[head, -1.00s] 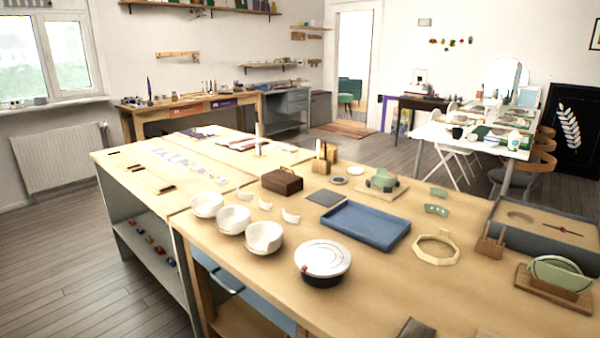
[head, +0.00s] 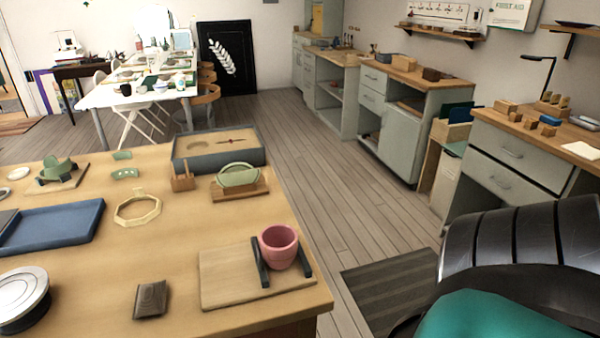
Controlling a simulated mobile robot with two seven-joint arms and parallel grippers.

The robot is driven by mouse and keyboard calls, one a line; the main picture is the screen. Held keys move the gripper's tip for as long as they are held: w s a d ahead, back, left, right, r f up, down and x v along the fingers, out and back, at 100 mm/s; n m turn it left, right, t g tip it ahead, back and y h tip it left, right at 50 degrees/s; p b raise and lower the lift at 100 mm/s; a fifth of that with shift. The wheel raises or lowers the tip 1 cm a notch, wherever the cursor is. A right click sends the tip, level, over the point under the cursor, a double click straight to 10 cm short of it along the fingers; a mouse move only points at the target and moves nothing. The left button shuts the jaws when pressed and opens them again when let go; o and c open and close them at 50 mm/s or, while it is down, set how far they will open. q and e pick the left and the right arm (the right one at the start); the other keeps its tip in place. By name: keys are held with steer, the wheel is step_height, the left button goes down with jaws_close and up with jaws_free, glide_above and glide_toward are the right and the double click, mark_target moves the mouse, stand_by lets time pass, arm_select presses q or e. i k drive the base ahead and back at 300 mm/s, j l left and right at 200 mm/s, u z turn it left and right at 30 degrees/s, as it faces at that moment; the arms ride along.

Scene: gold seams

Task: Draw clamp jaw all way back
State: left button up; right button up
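A clamp with two black bars sits on a light wooden board (head: 222,279) at the front right of the worktable in the head view. The left black bar (head: 260,264) and the right black bar (head: 304,259) stand on either side of a pink cup (head: 278,248). The cup is upright and close to both bars. I cannot tell whether either bar touches it, or which bar is the moving jaw. Neither of my grippers is in view.
A dark small block (head: 151,299) lies left of the board. A blue tray (head: 55,227), an octagonal wooden frame (head: 137,208) and a green disc on a stand (head: 239,177) are farther back. Floor is open right of the table. A large black ribbed shape fills the lower right.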

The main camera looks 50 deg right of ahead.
mark_target(264, 280)
steer(key=z, duration=1.3)
